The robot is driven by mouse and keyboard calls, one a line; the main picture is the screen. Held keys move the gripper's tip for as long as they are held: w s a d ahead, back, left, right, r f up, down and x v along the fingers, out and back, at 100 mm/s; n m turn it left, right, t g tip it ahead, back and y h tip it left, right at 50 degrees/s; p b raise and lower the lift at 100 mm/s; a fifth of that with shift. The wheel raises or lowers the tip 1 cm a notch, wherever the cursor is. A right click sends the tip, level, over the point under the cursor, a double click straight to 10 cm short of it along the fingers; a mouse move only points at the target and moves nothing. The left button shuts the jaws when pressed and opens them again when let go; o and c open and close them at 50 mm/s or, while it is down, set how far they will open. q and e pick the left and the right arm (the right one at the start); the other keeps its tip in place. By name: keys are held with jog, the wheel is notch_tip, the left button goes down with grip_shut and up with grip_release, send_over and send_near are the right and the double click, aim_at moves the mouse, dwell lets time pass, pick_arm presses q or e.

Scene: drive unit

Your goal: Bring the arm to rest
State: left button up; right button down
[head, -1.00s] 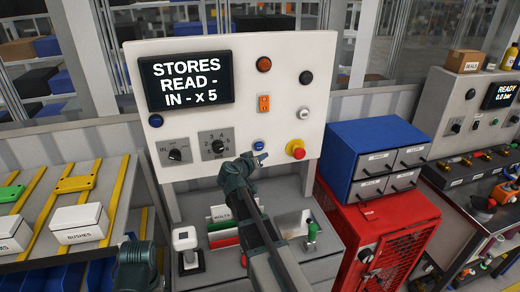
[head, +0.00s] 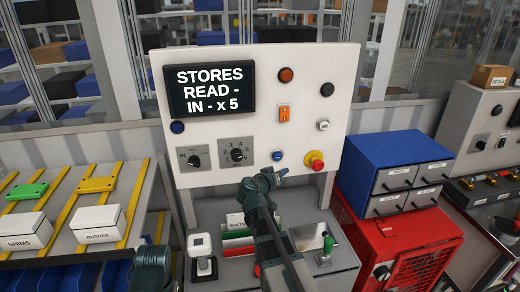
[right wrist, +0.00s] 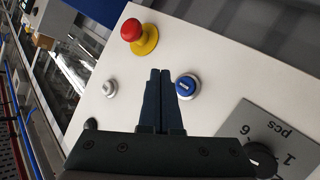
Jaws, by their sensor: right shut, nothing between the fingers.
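My right gripper (head: 280,173) is shut and empty in front of the lower part of the white control panel (head: 335,75). In the head view it is just below a blue button (head: 277,156). In the right wrist view its closed fingers (right wrist: 164,75) point at the panel face, with the blue button (right wrist: 187,87) beside them; I cannot tell the exact gap. Part of my left arm shows at the bottom left of the head view, but its gripper is not visible.
The red stop button (head: 316,161) sits right of my right gripper. A blue drawer cabinet (head: 385,150) stands on a red cage unit (head: 400,240) at right. A sloped rack with white boxes (head: 97,224) is at left.

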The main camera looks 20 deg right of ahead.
jog(key=s+a+f+n+g+y+b, duration=0.25)
jog(key=s+a+f, duration=0.35)
jog(key=a+f, duration=0.4)
jog(key=s+a+f+n+g+y+b, duration=0.2)
jog(key=s+a+f+y+b, duration=0.2)
jog(key=s+a+f, duration=0.5)
jog(key=s+a+f+n+g+y+b, duration=0.1)
jog(key=s+a+f+n+g+y, duration=0.1)
jog(key=s+a, duration=0.3)
jog(key=s+a+f+n+g+y+b, duration=0.1)
jog(key=s+a+f+n+y, duration=0.1)
jog(key=a, duration=0.9)
jog(key=s+f+n, duration=0.1)
jog(key=s, duration=0.1)
jog(key=shift+s+a+f+g+b, duration=0.25)
jog(key=shift+s+f+g+b, duration=0.05)
jog(key=shift+s+g+b, duration=0.1)
jog(key=shift+w+y, duration=0.1)
jog(key=shift+y, duration=0.15)
